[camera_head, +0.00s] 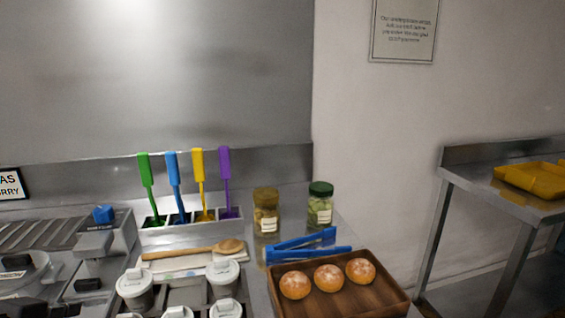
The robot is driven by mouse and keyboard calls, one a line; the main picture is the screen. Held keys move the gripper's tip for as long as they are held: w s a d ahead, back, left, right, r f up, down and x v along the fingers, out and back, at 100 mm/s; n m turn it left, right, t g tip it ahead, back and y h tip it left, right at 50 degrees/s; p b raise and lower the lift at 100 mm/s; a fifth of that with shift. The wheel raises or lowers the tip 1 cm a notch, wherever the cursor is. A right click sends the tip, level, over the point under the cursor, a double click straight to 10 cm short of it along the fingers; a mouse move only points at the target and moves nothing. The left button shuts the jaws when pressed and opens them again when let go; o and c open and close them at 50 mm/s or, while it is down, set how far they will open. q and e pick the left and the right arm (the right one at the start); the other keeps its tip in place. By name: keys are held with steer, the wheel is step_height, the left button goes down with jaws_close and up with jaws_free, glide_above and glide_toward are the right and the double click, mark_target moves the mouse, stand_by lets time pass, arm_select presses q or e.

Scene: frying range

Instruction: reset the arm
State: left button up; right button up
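Neither of my arms nor grippers shows in the head view.
A wooden tray (340,303) holds three round buns, with blue tongs (305,245) behind it. Two jars (320,204) stand at the back. Several coloured-handled utensils (199,170) stand upright at the left. A wooden spoon (190,250) lies before them. A side table (490,190) bears a yellow tray (530,178).

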arm_select(q)
steer(key=s+f+g+y, duration=0.15)
steer(key=s+g, duration=0.45)
steer(key=s, duration=1)
step_height(320, 180, down, 31)
steer(key=a+g+b, duration=0.1)
steer(key=g+b, duration=0.1)
steer(key=b, duration=0.4)
steer(key=s+a+f+g+b, duration=0.1)
steer(key=s+f+b, duration=0.5)
steer(key=s+f, duration=1.4)
step_height(320, 180, down, 4)
steer(key=shift+s+a+f+n, duration=0.2)
steer(key=shift+a+f+n, duration=0.05)
steer(key=shift+a+n, duration=0.15)
steer(key=shift+h, duration=0.25)
steer(key=shift+c, duration=0.4)
steer(key=shift+c, duration=0.4)
steer(key=shift+s, duration=0.1)
